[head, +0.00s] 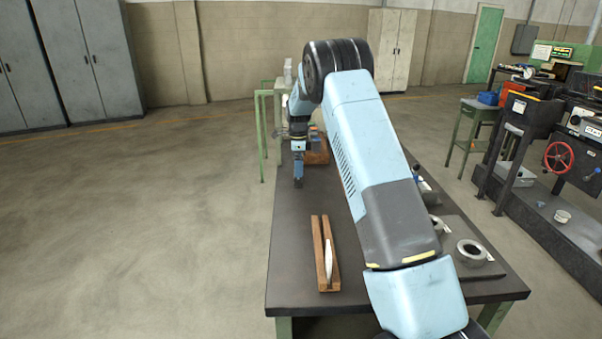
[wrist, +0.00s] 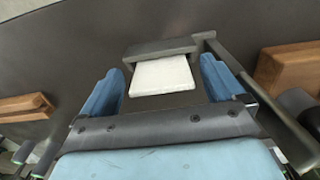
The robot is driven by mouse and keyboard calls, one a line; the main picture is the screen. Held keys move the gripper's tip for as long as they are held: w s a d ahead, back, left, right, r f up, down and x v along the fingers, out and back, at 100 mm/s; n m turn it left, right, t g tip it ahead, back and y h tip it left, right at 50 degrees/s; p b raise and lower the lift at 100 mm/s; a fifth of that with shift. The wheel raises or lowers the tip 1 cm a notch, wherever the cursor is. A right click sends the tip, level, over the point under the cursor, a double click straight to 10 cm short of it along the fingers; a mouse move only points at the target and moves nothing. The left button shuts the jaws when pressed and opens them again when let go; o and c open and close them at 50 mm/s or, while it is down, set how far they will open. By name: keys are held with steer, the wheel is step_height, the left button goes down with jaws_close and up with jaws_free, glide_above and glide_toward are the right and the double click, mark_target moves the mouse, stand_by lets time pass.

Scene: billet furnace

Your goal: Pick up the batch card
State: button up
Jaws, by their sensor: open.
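The batch card, apparently the white flat rectangle (wrist: 162,76), lies in the wrist view against a dark grey holder or bar (wrist: 160,48). My gripper (wrist: 163,66) is open, with one blue finger on each side of the card and a gap to it on both sides. I cannot tell the height of the fingers relative to the card. In the head view my gripper (head: 298,182) points down over the far left part of the dark table (head: 290,218). I cannot make out the card there.
A wooden rack (head: 319,232) holding a white spindle-shaped piece (head: 328,258) lies nearer on the table. A wooden box (head: 318,152) stands behind my gripper. Grey rings (head: 470,252) sit on a plate at the right. In the wrist view, wooden pieces flank both sides (wrist: 24,106).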

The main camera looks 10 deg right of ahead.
steer(key=c, duration=1.1)
steer(key=shift+r, duration=0.55)
steer(key=s+d+r, duration=0.1)
steer(key=d+r, duration=0.7)
steer(key=d, duration=0.1)
steer(key=s+d+r, duration=0.1)
steer(key=d+r, duration=0.3)
steer(key=shift+s+d, duration=0.3)
steer(key=shift+d, duration=0.1)
steer(key=o, duration=0.4)
steer(key=shift+c, duration=1)
